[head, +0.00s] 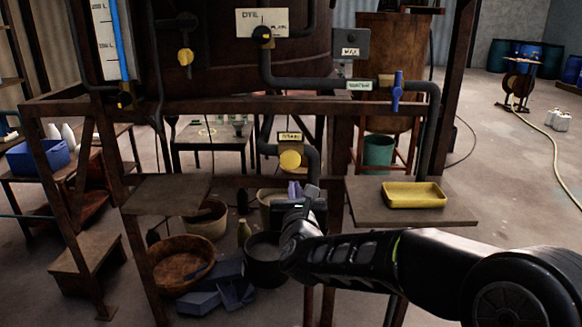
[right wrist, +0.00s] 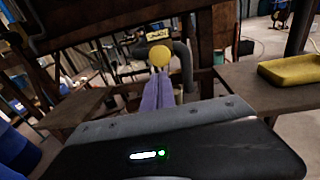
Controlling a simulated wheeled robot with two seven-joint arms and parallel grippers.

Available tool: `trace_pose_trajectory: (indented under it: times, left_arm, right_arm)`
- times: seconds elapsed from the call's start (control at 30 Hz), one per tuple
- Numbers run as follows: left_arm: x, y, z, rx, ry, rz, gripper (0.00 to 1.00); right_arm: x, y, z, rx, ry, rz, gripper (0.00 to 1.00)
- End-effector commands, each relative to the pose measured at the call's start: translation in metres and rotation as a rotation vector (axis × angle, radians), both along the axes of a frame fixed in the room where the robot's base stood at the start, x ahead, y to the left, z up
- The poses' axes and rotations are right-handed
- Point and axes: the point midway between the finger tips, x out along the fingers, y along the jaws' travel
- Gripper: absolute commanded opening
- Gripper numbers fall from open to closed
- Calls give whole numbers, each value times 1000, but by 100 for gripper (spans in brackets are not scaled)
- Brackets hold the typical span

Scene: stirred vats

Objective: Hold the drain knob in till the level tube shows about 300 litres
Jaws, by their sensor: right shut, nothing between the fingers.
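The drain knob (head: 290,160) is a round yellow knob on a dark pipe, under a small yellow label. It also shows in the right wrist view (right wrist: 160,56). My right gripper (head: 294,187) is shut and empty, its pale purple fingers pointing toward the knob. In the right wrist view the fingertips (right wrist: 160,82) appear just below the knob; I cannot tell the exact gap. The level tube (head: 124,45) shows blue liquid beside a white scale at upper left. The blue reaches the picture's top edge, and the litre reading is not legible. My left gripper is out of view.
A rusty frame beam (head: 230,107) crosses above the knob. A yellow tray (head: 413,194) rests on the right shelf. Buckets and a basket (head: 183,262) stand below.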

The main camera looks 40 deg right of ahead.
Motion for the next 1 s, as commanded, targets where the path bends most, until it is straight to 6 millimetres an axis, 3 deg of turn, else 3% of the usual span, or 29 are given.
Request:
trace_pose_trajectory:
  times: [0.47, 0.67, 1.0]
  left_arm:
    - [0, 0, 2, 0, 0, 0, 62]
    - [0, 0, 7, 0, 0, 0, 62]
    - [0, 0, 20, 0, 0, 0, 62]
  right_arm:
    - [8, -5, -1, 0, 4, 1, 0]
    - [30, -19, -2, 2, 5, 0, 0]
    - [88, -55, -6, 1, 4, 1, 0]
